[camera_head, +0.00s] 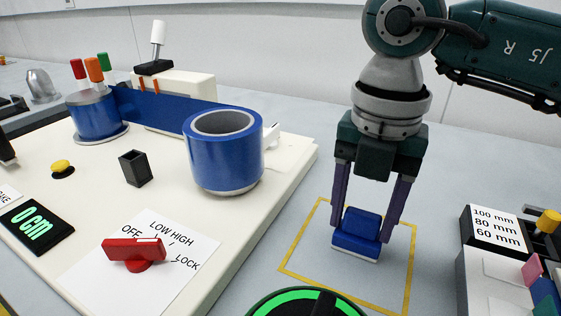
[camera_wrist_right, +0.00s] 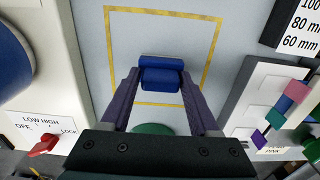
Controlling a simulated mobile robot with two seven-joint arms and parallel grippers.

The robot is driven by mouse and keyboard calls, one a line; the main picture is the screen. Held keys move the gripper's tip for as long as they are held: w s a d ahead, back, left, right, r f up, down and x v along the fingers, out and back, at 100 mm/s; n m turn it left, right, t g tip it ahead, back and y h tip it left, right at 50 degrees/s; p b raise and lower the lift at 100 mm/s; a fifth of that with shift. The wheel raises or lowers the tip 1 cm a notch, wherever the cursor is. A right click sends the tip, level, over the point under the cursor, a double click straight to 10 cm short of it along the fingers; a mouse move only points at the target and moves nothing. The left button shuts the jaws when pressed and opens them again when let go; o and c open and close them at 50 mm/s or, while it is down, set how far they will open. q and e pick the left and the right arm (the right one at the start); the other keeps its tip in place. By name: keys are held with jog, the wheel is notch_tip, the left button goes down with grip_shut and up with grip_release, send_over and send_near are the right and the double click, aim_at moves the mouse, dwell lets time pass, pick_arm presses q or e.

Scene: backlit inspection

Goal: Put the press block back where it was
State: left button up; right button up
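The press block, a blue block with a pale base (camera_head: 360,232), is inside the yellow outline on the grey table in the head view. It also shows in the right wrist view (camera_wrist_right: 161,75), toward the near side of the outline. My right gripper (camera_head: 364,238) points down, with one purple finger on each side of the block. The fingers appear to touch its sides, so the gripper looks shut on it. I cannot tell whether the block's base touches the table. The yellow outline (camera_head: 411,262) is otherwise empty. My left gripper is not in view.
A cream machine with a blue roller (camera_head: 225,160), a red selector knob (camera_head: 134,252) and a display (camera_head: 36,226) stands left. A black-and-green round item (camera_head: 268,304) is at the bottom edge. A gauge box with a size label (camera_head: 494,227) is right.

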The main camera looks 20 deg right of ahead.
aim_at(364, 213)
jog(key=shift+o, duration=1.3)
notch_tip(364, 213, up, 12)
jog(key=p, duration=0.1)
jog(key=shift+r, duration=0.15)
